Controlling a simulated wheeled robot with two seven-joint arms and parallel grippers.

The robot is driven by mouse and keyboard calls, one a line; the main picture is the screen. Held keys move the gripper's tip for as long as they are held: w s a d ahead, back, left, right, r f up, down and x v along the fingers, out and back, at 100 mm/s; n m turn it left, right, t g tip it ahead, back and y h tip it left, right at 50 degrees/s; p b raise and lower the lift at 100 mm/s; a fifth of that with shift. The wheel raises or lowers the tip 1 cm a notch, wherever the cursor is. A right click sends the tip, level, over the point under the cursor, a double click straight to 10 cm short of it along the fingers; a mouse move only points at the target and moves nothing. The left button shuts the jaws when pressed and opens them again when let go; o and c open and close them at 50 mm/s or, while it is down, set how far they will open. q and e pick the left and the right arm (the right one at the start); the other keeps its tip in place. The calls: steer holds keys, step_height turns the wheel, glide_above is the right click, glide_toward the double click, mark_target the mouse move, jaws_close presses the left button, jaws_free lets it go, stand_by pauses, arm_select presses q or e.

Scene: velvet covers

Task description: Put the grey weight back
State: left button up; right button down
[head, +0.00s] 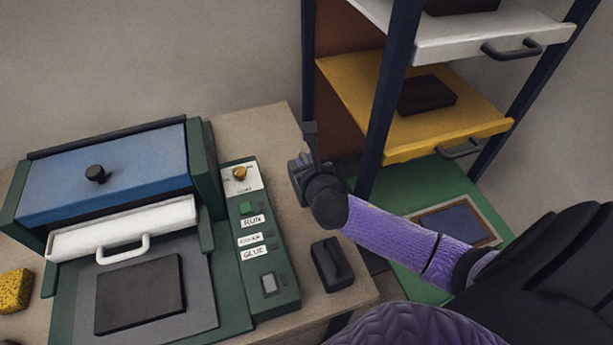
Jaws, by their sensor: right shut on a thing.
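A dark grey block with a raised grip, which looks like the grey weight (332,264), stands on the table near its right edge, beside the green control panel. My right gripper (309,142) is above and behind it, near the table's back right corner, clear of this block. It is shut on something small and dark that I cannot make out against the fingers. My left gripper is not in view.
A green press with a blue lid (60,185), white drawer (125,228) and dark pad (140,293) fills the left. The control panel (262,240) has buttons. A yellow sponge (14,290) lies far left. A rack with white (440,42) and yellow (365,100) shelves stands right.

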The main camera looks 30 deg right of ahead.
step_height(320, 180, down, 4)
steer(key=shift+f+b, duration=0.15)
steer(key=shift+b, duration=0.7)
step_height(320, 180, down, 4)
steer(key=b, duration=0.2)
steer(key=shift+f+b, duration=0.25)
steer(key=shift+b, duration=0.05)
steer(key=shift+r, duration=0.15)
steer(key=c, duration=1)
jaws_free()
steer(key=shift+f, duration=0.2)
steer(key=o, duration=0.4)
steer(key=shift+r, duration=0.1)
